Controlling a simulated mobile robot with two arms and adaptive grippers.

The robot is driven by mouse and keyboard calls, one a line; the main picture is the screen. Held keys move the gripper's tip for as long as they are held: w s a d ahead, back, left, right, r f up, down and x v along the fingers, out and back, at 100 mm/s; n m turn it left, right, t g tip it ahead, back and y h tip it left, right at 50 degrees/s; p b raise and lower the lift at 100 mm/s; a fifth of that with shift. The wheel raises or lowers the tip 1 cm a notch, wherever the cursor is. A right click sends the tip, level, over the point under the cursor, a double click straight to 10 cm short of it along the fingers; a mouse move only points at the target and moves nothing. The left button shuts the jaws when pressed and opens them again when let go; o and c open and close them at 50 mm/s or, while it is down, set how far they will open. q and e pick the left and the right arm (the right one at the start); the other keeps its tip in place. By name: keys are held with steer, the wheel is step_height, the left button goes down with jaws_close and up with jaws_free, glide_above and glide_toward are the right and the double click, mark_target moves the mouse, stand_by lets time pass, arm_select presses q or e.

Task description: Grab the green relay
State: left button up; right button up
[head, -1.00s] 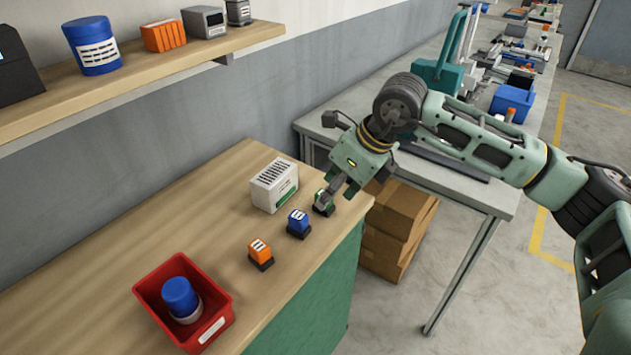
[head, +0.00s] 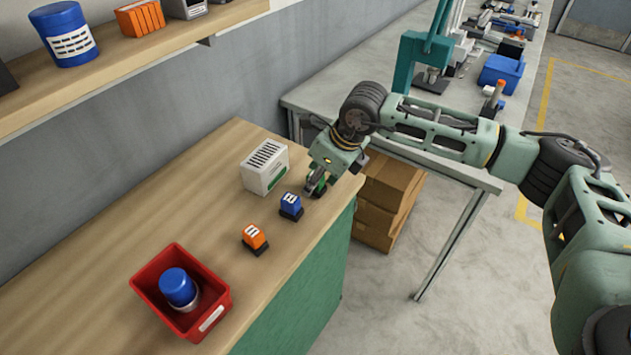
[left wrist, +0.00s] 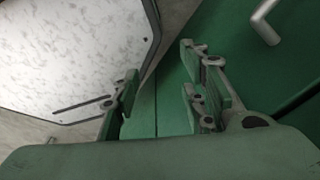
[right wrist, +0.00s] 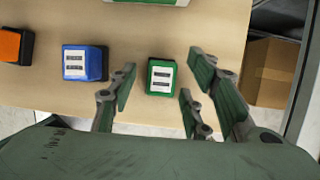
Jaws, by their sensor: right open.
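The green relay (head: 320,186) stands on the wooden counter near its right edge, partly hidden by my right gripper in the head view. In the right wrist view the green relay (right wrist: 161,76) shows a white label and lies in the gap between the fingertips. My right gripper (right wrist: 160,90) is open and empty, close over the relay; I cannot tell whether a finger touches it. My left gripper (left wrist: 160,88) is open and empty in the left wrist view, near a green panel, and is out of the head view.
A blue relay (head: 291,205) and an orange relay (head: 254,238) stand in a row beside the green one. A white box (head: 264,168) stands behind them. A red bin (head: 149,284) holds a blue-topped canister (head: 178,287). Cardboard boxes (head: 385,200) are beneath the grey table.

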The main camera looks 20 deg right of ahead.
steer(key=c, duration=0.9)
jaws_close()
arm_select(q)
steer(key=shift+s+a+f, duration=0.1)
steer(key=shift+s, duration=0.55)
steer(key=shift+s+a+f, duration=0.1)
steer(key=shift+s, duration=0.5)
steer(key=shift+w, duration=0.15)
